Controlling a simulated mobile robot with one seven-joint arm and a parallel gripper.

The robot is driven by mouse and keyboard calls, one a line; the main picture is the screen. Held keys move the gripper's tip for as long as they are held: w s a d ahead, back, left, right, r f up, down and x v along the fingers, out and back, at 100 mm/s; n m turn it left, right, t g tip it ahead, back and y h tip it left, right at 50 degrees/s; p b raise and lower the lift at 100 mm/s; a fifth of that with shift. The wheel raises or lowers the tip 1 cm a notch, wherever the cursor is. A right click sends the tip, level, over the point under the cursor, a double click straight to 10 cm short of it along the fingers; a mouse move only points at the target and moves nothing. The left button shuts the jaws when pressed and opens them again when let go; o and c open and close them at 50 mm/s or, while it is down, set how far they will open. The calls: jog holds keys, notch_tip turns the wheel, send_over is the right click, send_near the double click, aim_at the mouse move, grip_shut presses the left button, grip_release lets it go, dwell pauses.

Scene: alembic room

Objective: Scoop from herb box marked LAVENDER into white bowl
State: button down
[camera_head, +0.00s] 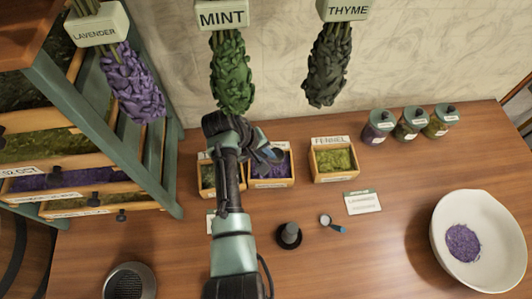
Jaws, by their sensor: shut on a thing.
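My gripper (264,152) is over the back of a small wooden herb box with purple contents (279,168). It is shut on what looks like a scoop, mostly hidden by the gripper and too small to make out. The box's front label is too small to read; its purple filling matches the hanging bunch marked LAVENDER (133,84). The white bowl (450,215) stands at the right edge of the table, away from my gripper. A small heap of purple herb (463,243) lies in it.
Beside the purple box are a green-filled box (207,180), partly behind my arm, and the FENNEL box (334,160). A dark round object (289,235), a small blue-handled tool (331,223) and a card (362,202) lie in front. Lidded jars (412,124) stand behind. Shelving (110,130) bounds the left.

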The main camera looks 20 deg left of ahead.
jog(key=shift+f+b, duration=2.7)
jog(key=shift+f, duration=1.1)
jog(key=shift+s+a, duration=0.15)
jog(key=shift+a, duration=0.45)
jog(key=shift+s+a, duration=0.15)
jog(key=shift+a, duration=0.4)
notch_tip(320, 180, up, 8)
jog(key=p, duration=0.8)
jog(key=shift+r, duration=0.2)
